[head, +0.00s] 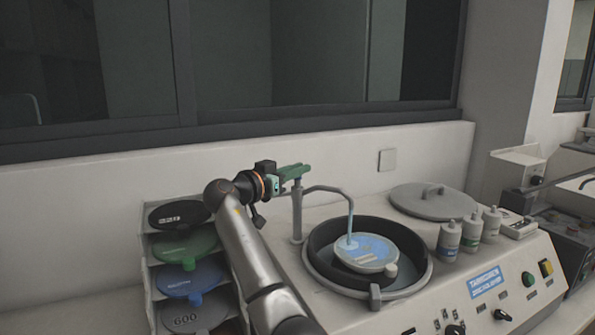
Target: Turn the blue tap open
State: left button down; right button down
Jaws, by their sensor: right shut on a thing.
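The tap stands behind the round bowl, with a grey upright post (297,215) and a thin bent spout (330,190) reaching right over the bowl. A pale blue stream (350,227) runs from the spout end down to the disc in the bowl. My right gripper (296,173) is at the top of the post, with its green fingers shut on the tap's handle. The fingers hide most of the handle, so its colour and exact angle cannot be made out. My left gripper is not in view.
The polishing machine's dark bowl (318,238) holds a disc (365,256) with a blue wet patch. A grey lid (432,202) lies behind right, near several small bottles (449,240). A rack (150,275) of coloured discs stands left of my arm. The wall is close behind.

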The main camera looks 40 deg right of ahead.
jog(key=shift+f+n+t+b, duration=0.1)
jog(key=shift+n+t+b, duration=0.55)
jog(key=shift+t, duration=0.45)
jog(key=shift+n+t+y, duration=0.5)
jog(key=shift+n+t, duration=0.25)
jog(key=shift+t, duration=0.35)
jog(key=n+t+y, duration=0.1)
jog(key=t, duration=0.1)
jog(key=shift+n+t, duration=0.3)
jog(key=shift+n, duration=0.1)
jog(key=shift+r+n+t+y+p, duration=0.3)
jog(key=shift+n+t+y+p, duration=0.15)
jog(key=shift+n+t+y, duration=0.55)
jog(key=n+t+y+p, duration=0.2)
jog(key=t+y+p, duration=0.1)
jog(key=shift+s+d+n+t, duration=0.1)
jog(key=shift+n+t, duration=0.2)
jog(key=shift+n, duration=0.1)
jog(key=n+t+y+p, duration=0.1)
jog(key=n+y, duration=0.1)
jog(key=shift+t+y, duration=0.3)
jog(key=shift+y, duration=0.1)
jog(key=shift+f+n+t+y, duration=0.15)
jog(key=shift+n+t+y, duration=0.35)
jog(key=shift+n+y, duration=0.5)
jog(key=shift+y, duration=0.5)
